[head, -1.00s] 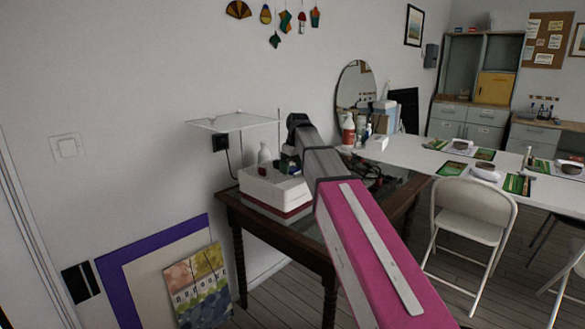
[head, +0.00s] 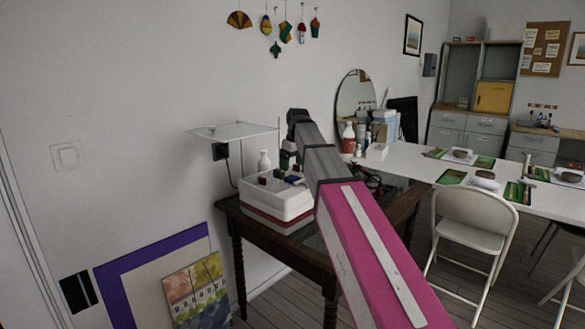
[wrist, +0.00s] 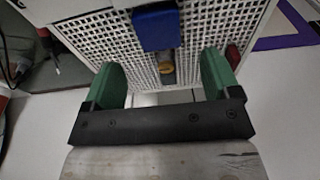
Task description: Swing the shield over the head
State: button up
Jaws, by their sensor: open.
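A white grinder (head: 281,204) with a dark red base band stands on the dark wooden table. A clear flat shield (head: 228,131) sits level above and left of it, near a thin upright rod (head: 279,135). In the wrist view the grinder's white grid top (wrist: 110,45) shows, with a small brass-coloured head (wrist: 166,69) and a blue block (wrist: 156,28). My gripper (wrist: 162,80) is open over this top, its green fingers either side of the head, apparently empty. It also shows above the grinder in the head view (head: 287,160). The shield cannot be made out in the wrist view.
Cables lie on the table (head: 395,205) right of my arm. A long white table (head: 415,160) and a folding chair (head: 475,215) are at right. Framed boards (head: 130,280) lean on the left wall.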

aim_at(235, 129)
jog(key=k, duration=1)
